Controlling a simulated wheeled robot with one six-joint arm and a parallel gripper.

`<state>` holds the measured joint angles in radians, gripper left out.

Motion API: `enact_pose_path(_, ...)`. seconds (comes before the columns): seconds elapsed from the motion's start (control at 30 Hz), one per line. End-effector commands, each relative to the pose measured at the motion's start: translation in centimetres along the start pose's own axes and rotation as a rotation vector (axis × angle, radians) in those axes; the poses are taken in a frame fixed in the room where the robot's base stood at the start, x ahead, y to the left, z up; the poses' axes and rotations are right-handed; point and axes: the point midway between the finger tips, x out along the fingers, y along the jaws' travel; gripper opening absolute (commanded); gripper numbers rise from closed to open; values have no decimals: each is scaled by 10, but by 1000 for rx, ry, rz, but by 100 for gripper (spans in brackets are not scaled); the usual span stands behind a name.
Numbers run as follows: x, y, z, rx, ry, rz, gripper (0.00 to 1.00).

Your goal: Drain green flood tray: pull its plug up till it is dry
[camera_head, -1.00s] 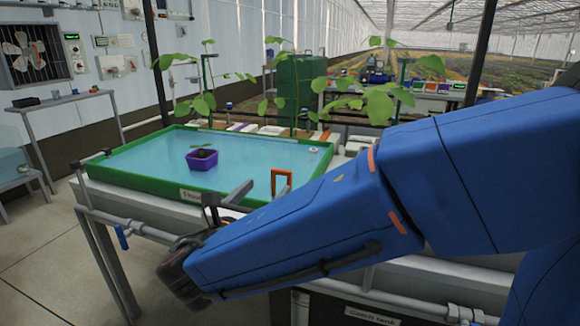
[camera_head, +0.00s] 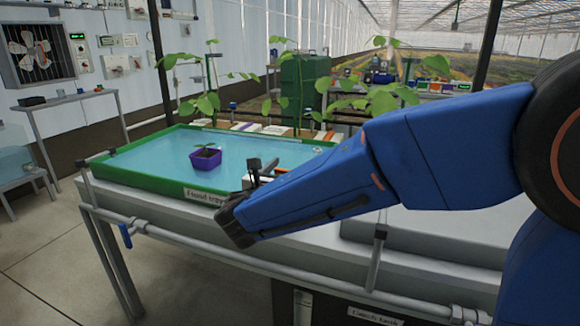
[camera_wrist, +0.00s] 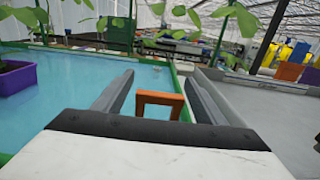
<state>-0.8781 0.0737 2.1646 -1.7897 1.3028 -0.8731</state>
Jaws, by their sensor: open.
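The green flood tray (camera_head: 125,180) sits on a bench, full of blue water, with a label on its front rim. An orange loop handle (camera_wrist: 160,96) stands upright in the tray near its right side; it looks like the plug's pull. The plug body below it is hidden. My gripper (camera_wrist: 157,80) is open and empty. In the wrist view the handle shows between its two fingers, apparently ahead of them; I cannot tell whether they touch it. In the head view my gripper (camera_head: 259,170) is at the tray's front rim and mostly hides the handle.
A purple pot (camera_head: 205,159) with a seedling stands in the water left of my gripper. Tall leafy plants and a green tank (camera_head: 304,85) are behind the tray. A grey pipe (camera_head: 270,268) runs along the bench front. The grey surface right of the tray is clear.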

Motion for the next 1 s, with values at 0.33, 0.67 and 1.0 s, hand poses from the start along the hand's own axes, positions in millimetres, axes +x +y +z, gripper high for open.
enact_pose_path(0.33, 9, 0, 0, 0, 1, 0, 65)
enact_pose_path(0.67, 9, 0, 0, 0, 1, 0, 12)
enact_pose_path(1.0, 9, 0, 30, 3, -1, 0, 6)
